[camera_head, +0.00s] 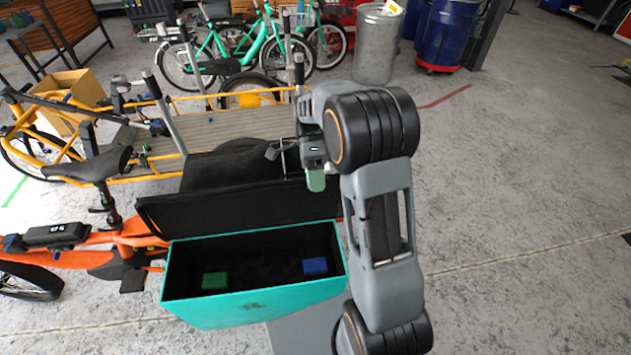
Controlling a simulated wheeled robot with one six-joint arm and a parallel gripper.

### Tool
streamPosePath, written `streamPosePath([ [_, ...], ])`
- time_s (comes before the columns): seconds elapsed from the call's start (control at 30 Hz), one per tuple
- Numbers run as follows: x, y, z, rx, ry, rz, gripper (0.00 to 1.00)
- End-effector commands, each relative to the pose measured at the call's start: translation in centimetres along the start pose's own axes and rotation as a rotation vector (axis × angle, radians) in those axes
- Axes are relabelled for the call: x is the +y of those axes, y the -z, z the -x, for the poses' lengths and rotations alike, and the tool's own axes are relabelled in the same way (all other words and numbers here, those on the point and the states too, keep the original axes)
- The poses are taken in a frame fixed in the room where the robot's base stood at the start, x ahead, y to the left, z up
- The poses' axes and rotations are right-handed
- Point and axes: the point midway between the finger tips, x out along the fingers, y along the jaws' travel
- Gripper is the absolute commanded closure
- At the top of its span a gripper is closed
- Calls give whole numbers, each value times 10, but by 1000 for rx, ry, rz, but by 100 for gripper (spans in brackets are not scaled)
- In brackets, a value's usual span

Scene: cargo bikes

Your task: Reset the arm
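My arm rises on the right of the head view and bends over at the top. My gripper (315,180) hangs from it, above the open cargo box and near its raised black lid. One greenish fingertip pad shows. The other finger is not clear, so I cannot tell whether the gripper is open or shut. No object shows in it.
The teal cargo box (255,305) of the orange bike (80,247) holds a green block (215,281) and a blue block (315,266). Its black lid (240,207) stands up behind. A yellow cargo bike (195,101) is beyond. Floor at right is clear.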

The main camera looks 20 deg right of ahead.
Motion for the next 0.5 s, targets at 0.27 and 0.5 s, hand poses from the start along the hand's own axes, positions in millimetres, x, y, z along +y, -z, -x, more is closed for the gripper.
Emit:
streamPosePath([
  [0.27,0,0,0,0,0,2,62],
  [0.5,-13,-1,-2,3,64,223,62],
])
